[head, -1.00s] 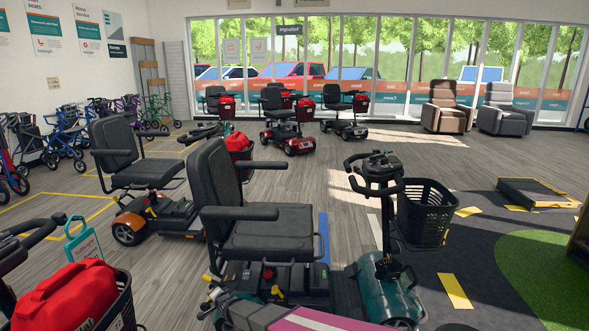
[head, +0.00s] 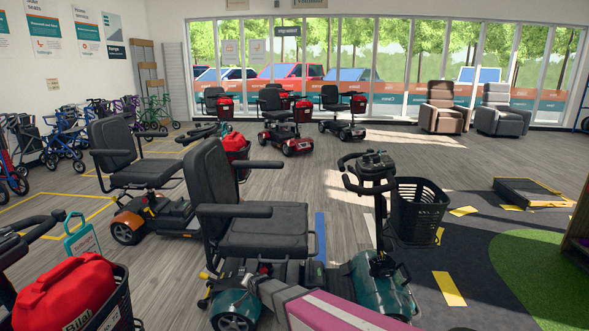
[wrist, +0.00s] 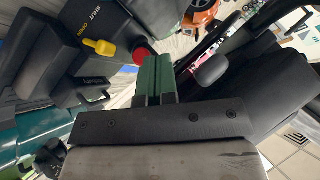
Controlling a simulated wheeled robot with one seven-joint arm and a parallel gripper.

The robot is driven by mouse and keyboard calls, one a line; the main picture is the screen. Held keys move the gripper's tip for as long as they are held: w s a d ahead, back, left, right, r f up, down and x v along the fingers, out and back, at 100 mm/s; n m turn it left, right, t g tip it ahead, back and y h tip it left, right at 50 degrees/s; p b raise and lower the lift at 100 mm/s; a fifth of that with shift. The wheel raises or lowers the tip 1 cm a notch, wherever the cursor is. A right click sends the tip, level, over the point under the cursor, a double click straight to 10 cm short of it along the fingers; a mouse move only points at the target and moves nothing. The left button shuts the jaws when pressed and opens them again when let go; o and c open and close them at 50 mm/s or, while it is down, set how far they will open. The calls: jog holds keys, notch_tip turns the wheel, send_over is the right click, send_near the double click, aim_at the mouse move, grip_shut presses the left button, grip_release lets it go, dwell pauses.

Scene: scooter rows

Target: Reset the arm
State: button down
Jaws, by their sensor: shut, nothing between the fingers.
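My gripper (wrist: 158,72) shows in the wrist view as two green fingers pressed together, with nothing between them. It points in among dark scooter parts. In the head view my pink and grey arm comes in at the bottom, and its end reaches low in front of the nearest teal scooter (head: 238,309), below its black seat (head: 262,232). The fingers cannot be made out there. In the wrist view a yellow lever (wrist: 101,47) and a red round part (wrist: 144,58) lie just left of the fingers, beside a black housing with OPEN lettering. I cannot tell whether the fingers touch anything.
The scooter's tiller and black basket (head: 419,211) stand just right of the arm. An orange scooter (head: 129,226) is behind left. A red bag (head: 66,293) sits in a basket at lower left. Open grey floor (head: 300,178) lies beyond; a low ramp (head: 531,193) is at right.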

jog(key=s+d+r+n+g+h, duration=0.1)
jog(key=s+d+r+g+h, duration=0.2)
jog(key=d, duration=0.8)
jog(key=s+d+r+n+g+h, duration=0.15)
jog(key=d+r, duration=0.25)
jog(key=d, duration=0.7)
jog(key=s+d+r+n+g, duration=0.1)
jog(key=s+d+r+g, duration=0.1)
jog(key=s+d+r, duration=0.2)
jog(key=s+d+r+g, duration=0.2)
jog(key=s+d+r, duration=0.1)
jog(key=s+d, duration=0.6)
jog(key=d, duration=0.3)
jog(key=shift+r+n, duration=0.35)
jog(key=shift+r, duration=0.05)
jog(key=shift+d+g, duration=0.2)
jog(key=shift+g, duration=0.05)
